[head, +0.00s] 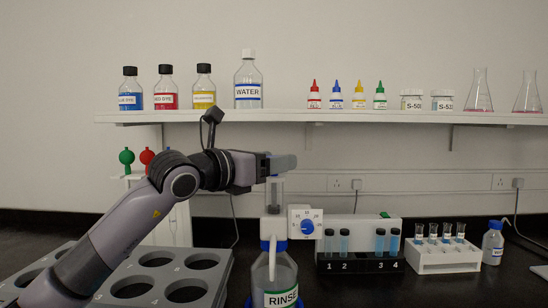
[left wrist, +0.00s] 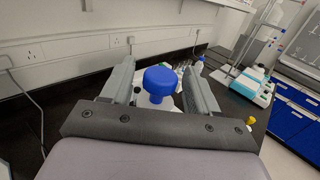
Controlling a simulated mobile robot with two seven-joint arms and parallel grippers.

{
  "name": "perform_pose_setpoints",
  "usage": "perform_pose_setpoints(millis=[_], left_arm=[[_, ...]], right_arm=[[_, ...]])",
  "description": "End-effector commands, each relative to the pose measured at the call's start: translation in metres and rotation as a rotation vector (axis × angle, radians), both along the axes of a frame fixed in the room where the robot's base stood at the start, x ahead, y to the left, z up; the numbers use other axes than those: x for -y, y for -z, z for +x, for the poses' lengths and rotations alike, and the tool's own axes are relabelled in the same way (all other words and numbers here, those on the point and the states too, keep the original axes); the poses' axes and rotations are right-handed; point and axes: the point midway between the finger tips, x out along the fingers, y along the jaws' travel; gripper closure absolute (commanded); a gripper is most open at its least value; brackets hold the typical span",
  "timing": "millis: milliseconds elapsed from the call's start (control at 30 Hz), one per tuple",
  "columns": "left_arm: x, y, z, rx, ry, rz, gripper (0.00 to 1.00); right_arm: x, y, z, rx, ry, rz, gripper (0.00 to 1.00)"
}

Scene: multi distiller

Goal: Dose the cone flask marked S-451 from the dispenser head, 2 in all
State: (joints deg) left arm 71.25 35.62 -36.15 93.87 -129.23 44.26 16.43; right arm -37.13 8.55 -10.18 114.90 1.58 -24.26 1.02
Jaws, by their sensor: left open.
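The dispenser stands in front of me in the head view: a clear bottle labelled RINSE (head: 281,298) with a white dispenser head (head: 273,226) and a dial box with a blue knob (head: 307,227). My left gripper (head: 284,164) is directly above the head's upright stem. In the left wrist view, a round blue knob (left wrist: 160,80) sits between the open fingers of the left gripper (left wrist: 160,88), with gaps on both sides. No flask marked S-451 can be read. Two cone flasks (head: 479,92) stand on the shelf at right, marks not legible. My right gripper is not seen.
A grey rack with round holes (head: 160,277) stands at the lower left. Right of the dispenser are a black numbered tube rack (head: 360,264), a white tube rack (head: 445,260) and a small blue-capped bottle (head: 493,242). Dye and water bottles line the shelf (head: 320,116).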

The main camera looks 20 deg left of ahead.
Motion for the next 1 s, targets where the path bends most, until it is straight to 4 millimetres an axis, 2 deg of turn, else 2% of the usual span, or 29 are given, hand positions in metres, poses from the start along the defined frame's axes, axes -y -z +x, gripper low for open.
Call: perform_pose_setpoints(millis=[367, 467, 500, 567, 1000], left_arm=[[0.003, 0.001, 0.005, 0.0, 0.0, 0.002, 0.4], [0.004, 0.0, 0.005, 0.0, 0.001, 0.002, 0.69], [0.004, 0.0, 0.005, 0.0, 0.001, 0.002, 0.82], [0.003, 0.0, 0.005, 0.0, 0.001, 0.002, 1.0], [0.004, -0.01, 0.005, 0.0, 0.002, 0.001, 1.0]], right_arm=[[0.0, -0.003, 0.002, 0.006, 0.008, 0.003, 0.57], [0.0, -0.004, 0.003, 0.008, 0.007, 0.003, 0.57], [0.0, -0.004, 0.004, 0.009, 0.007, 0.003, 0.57], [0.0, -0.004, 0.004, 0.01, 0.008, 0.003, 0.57], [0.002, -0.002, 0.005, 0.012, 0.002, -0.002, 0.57]])
